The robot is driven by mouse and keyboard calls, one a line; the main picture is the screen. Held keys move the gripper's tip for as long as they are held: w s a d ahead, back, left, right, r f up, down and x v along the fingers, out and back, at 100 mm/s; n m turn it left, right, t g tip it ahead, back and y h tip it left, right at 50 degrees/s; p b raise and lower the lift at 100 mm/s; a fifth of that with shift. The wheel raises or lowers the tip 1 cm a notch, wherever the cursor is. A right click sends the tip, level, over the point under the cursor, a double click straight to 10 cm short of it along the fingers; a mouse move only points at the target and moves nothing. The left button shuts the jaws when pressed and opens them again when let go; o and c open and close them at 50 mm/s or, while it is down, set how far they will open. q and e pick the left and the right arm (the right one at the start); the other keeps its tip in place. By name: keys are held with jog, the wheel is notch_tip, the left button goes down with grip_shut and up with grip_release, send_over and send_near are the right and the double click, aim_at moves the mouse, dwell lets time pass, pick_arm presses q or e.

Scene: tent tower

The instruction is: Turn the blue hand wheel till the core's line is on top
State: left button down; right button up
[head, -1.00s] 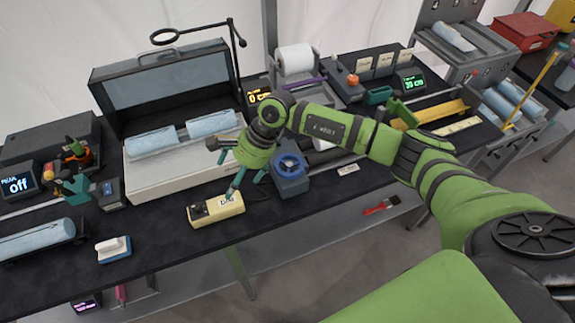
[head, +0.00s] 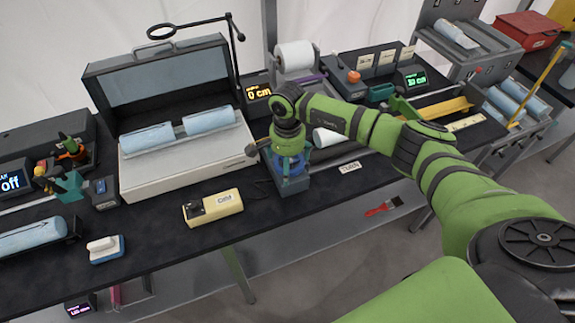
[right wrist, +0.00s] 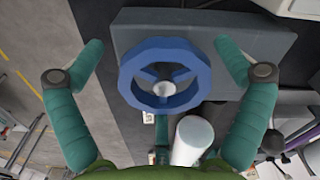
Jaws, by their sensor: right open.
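The blue hand wheel (right wrist: 128,82), a spoked ring with a silver hub, sits on a grey block (right wrist: 270,45). My right gripper (right wrist: 160,48) is open, with its teal fingers on either side of the wheel and gaps to the rim. In the head view my right gripper (head: 290,165) is over the block and hides most of the wheel. A plain white cylinder (right wrist: 193,140) lies near the wheel; it also shows in the head view (head: 326,138). I see no line on it and cannot tell whether it is the core. My left gripper is not in view.
A yellow box (head: 215,206) lies left of the wheel block on the dark bench. A white tray (head: 150,182) with pale blue cylinders stands behind it. A small label card (head: 350,167) lies right of the block.

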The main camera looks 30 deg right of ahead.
jog(key=shift+r, duration=0.1)
jog(key=shift+s, duration=0.1)
jog(key=c, duration=1)
